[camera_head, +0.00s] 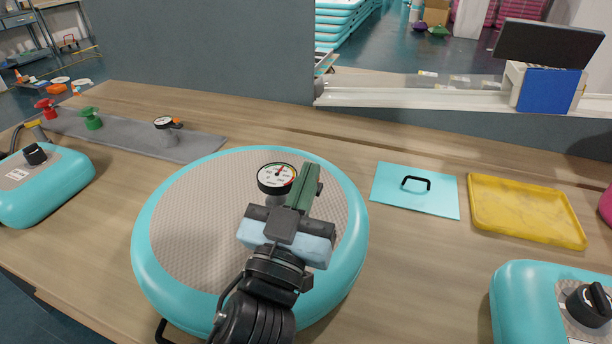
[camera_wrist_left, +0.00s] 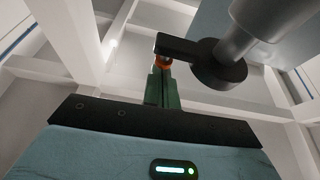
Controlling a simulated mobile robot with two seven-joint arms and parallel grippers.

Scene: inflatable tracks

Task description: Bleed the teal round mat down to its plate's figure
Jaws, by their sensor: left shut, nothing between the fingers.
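The teal round mat (camera_head: 143,240) lies on the wooden bench, with a grey textured top. A round dial gauge (camera_head: 277,178) with a white, green and red face stands on a grey stem at the mat. Its red needle shows, but its figures are too small to read. My left gripper (camera_head: 307,172) is shut and empty, its green fingers upright just right of the gauge. In the left wrist view, the fingertips (camera_wrist_left: 162,68) are close to a dark lever (camera_wrist_left: 205,58) with an orange-red end; I cannot tell if they touch. No figure plate shows on the mat. My right gripper is out of view.
A teal sheet with a black handle (camera_head: 398,190) and a yellow tray (camera_head: 525,212) lie right of the mat. Teal inflatables with black knobs sit at left (camera_head: 60,190) and lower right (camera_head: 515,300). A grey strip (camera_head: 190,146) holds another gauge and red and green knobs.

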